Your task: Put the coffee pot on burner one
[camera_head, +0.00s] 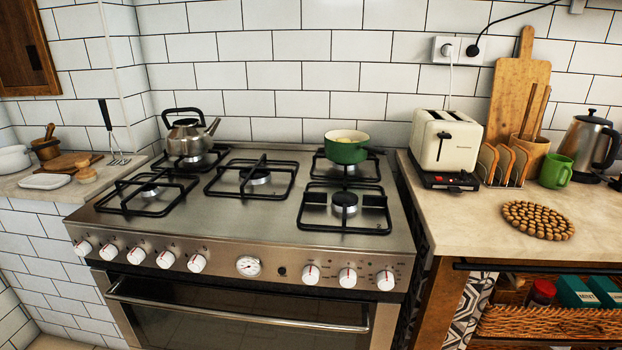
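A tall steel pot with a black handle and lid (583,140) stands upright on the right counter against the wall; it may be the coffee pot. A steel kettle with a black handle and a spout (187,137) sits on the back left burner. The stove (230,215) has several burners, with no readable numbers. The front left burner (148,191), the middle burner (257,177) and the front right burner (344,202) are bare. A green pot (346,150) sits on the back right burner. I cannot make out my gripper in this view.
On the right counter (590,215) are a cream toaster (446,139), a toast rack (503,165), a green mug (555,172) and a round wooden trivet (538,220). The mug stands just in front of the tall steel pot. A small dark shape cuts in at the right edge.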

